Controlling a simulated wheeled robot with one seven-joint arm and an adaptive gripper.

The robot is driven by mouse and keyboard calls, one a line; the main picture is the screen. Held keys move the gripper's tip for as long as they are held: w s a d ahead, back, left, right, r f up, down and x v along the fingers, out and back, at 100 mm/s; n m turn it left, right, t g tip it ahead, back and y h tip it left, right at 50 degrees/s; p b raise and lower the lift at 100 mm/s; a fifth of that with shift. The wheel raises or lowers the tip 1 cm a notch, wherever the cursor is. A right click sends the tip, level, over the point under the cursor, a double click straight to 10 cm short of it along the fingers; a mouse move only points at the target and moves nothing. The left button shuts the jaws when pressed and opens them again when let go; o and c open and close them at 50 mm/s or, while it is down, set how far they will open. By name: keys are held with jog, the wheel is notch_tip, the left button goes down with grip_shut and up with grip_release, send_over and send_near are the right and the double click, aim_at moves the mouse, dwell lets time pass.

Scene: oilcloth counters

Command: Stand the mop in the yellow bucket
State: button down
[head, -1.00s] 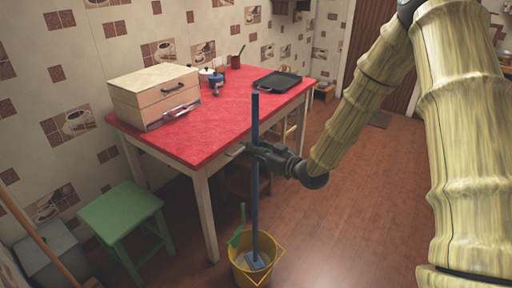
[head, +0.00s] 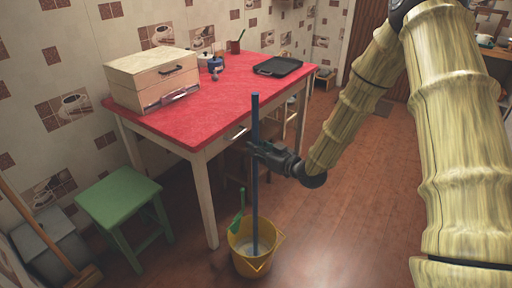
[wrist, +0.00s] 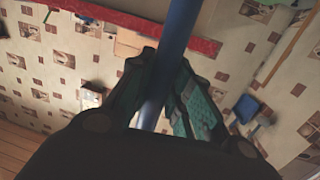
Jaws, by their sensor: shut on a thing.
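The mop's blue pole (head: 255,205) stands nearly upright, its lower end inside the yellow bucket (head: 240,264) on the floor. The mop head is hidden in the bucket. My gripper (head: 257,150) is shut on the pole at mid-height, beside the red table's front edge. In the wrist view the blue pole (wrist: 176,45) runs between the two fingers of my gripper (wrist: 165,90). A green brush (head: 238,218) also sticks up from the bucket, left of the pole.
A red-topped table (head: 205,108) stands behind the pole and holds a wooden box (head: 150,80) and a black tray (head: 279,66). A green stool (head: 118,196) is left of the bucket. A broom (head: 45,235) leans far left. Floor right of the bucket is clear.

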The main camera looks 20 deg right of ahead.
dwell(0.3)
jog(key=c, duration=1.2)
grip_release()
jog(key=shift+c, duration=0.2)
jog(key=shift+f, duration=0.1)
